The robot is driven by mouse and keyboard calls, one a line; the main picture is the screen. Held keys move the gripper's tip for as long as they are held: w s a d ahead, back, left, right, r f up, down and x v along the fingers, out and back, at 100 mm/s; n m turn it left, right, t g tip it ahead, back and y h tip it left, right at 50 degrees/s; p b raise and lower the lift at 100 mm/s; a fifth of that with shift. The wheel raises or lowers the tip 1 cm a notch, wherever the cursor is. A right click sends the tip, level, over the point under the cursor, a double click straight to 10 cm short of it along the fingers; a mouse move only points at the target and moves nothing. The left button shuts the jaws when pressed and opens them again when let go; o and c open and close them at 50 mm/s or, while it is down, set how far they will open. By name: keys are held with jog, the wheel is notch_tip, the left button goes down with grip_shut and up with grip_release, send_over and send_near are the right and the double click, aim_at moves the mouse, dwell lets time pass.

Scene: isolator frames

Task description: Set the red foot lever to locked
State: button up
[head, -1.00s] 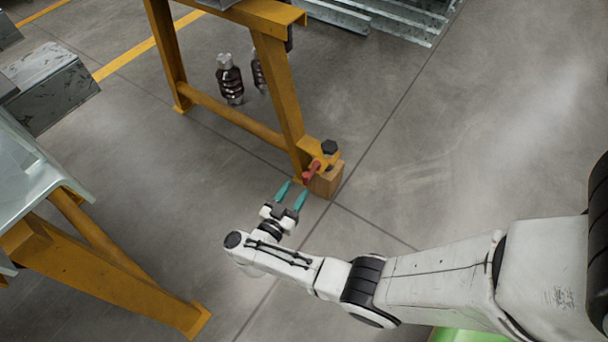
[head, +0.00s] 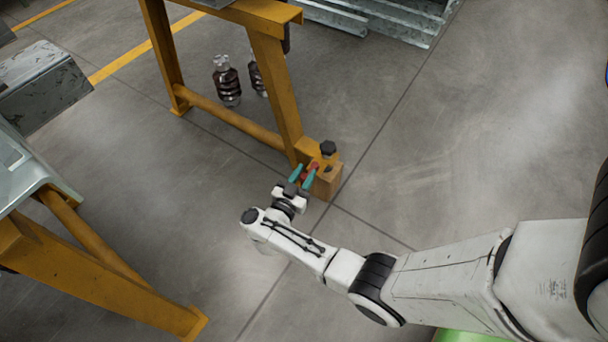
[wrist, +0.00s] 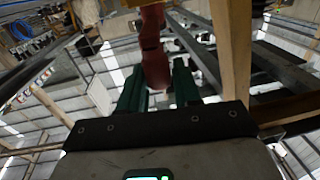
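The lever's lock marking cannot be made out.
The yellow frame's leg (head: 275,90) rises just behind the lever, with a low crossbar (head: 230,120) to the left. Dark ribbed isolators (head: 227,85) hang or stand beyond it. Another yellow stand (head: 100,270) is at lower left. The floor to the right is clear.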

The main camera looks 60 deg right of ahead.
grip_shut()
